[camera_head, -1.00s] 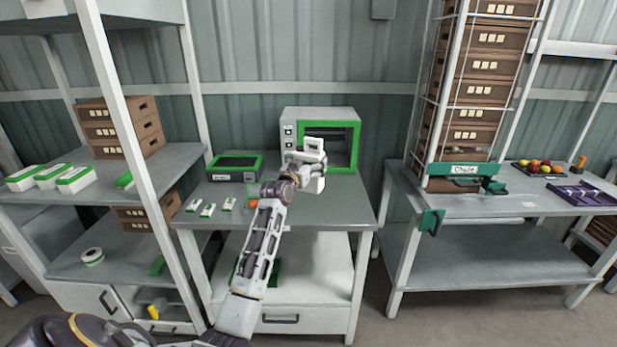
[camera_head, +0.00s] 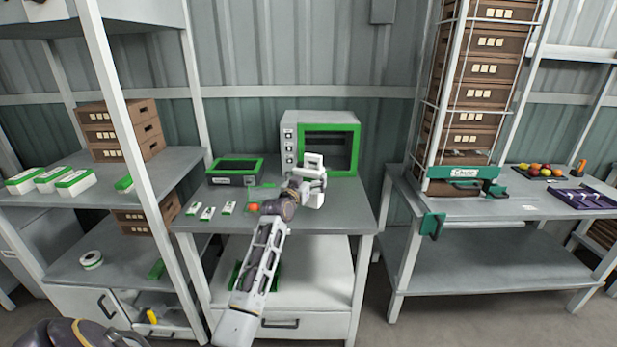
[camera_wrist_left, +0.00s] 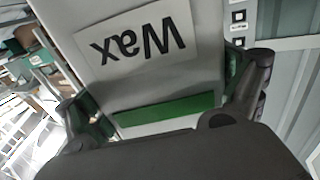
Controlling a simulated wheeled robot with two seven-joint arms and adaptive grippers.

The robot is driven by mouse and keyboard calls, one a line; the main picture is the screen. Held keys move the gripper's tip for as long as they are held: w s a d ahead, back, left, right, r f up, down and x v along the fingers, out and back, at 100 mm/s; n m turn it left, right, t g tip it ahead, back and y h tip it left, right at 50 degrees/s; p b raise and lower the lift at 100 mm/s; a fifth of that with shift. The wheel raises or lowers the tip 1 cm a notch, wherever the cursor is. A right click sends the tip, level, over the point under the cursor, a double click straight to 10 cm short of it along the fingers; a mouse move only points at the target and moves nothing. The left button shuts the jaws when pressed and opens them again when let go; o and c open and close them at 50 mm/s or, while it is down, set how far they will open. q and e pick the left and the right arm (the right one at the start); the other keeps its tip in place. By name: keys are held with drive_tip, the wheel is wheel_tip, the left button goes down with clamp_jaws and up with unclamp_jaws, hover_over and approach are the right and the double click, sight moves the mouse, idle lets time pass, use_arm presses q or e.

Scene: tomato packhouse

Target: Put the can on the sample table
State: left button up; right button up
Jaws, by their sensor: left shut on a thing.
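The can (camera_wrist_left: 140,80) is a pale grey box-like container with a white label reading "Wax" and a green band. It fills the middle of the left wrist view, its lettering upside down there. My left gripper (camera_wrist_left: 165,98) is shut on it, with a dark finger at each side. In the head view my left gripper (camera_head: 312,184) is over the grey middle table (camera_head: 335,215), in front of the green-framed cabinet. My right gripper is out of view.
The green-framed cabinet (camera_head: 345,118) stands behind the gripper. A green-rimmed tray (camera_head: 235,180), small white-green pieces (camera_head: 208,213) and a red tomato (camera_head: 254,207) lie to the left. The table's front right is clear. A chute tower (camera_head: 460,173) stands on the right bench.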

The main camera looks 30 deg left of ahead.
use_arm(q)
wheel_tip(320, 180, down, 2)
drive_tip(key=shift+f, duration=0.7)
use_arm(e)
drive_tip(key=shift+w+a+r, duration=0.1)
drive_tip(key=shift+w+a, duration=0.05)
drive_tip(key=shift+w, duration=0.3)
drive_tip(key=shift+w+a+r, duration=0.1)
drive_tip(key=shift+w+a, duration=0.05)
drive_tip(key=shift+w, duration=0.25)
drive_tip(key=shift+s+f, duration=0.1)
use_arm(q)
drive_tip(key=o, duration=1.5)
drive_tip(key=shift+f, duration=0.35)
drive_tip(key=shift+o, duration=0.5)
drive_tip(key=shift+s+r, duration=0.1)
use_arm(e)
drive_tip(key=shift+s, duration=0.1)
